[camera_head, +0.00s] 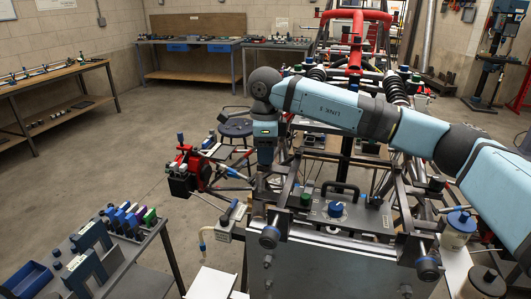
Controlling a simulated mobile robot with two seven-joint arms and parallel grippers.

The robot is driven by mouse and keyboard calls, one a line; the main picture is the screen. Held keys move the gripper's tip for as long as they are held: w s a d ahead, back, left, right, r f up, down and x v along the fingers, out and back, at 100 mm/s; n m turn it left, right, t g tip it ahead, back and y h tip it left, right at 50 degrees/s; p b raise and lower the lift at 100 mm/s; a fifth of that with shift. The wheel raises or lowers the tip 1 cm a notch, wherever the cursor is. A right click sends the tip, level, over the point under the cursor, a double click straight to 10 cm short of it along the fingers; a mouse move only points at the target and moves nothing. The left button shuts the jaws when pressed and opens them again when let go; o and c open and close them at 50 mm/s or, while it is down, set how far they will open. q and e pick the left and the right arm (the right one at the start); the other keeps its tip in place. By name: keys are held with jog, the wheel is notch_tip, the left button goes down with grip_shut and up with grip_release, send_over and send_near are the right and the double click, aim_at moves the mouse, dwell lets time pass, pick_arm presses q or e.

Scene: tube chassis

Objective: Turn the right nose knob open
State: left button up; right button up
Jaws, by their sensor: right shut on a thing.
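My right arm reaches in from the right across the tube chassis (405,172). Its gripper (264,184) points down at the near left corner of the chassis nose. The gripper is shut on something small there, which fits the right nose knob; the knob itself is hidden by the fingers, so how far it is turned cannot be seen. A plate on the nose carries a blue knob (336,209) and a green cap (305,200), both clear of the gripper. My left gripper is not in view.
A red and black device (189,170) stands just left of my right gripper. A side table (140,283) with blue, purple and green parts is at the lower left. A round stool (235,127) stands behind. Benches line the walls, and open floor lies at left.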

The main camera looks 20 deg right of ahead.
jog(key=shift+n, duration=0.3)
jog(key=o, duration=0.9)
jog(key=shift+o, duration=0.2)
jog(key=shift+r, duration=0.15)
notch_tip(320, 180, up, 14)
jog(key=shift+f, duration=0.2)
jog(key=shift+f, duration=0.1)
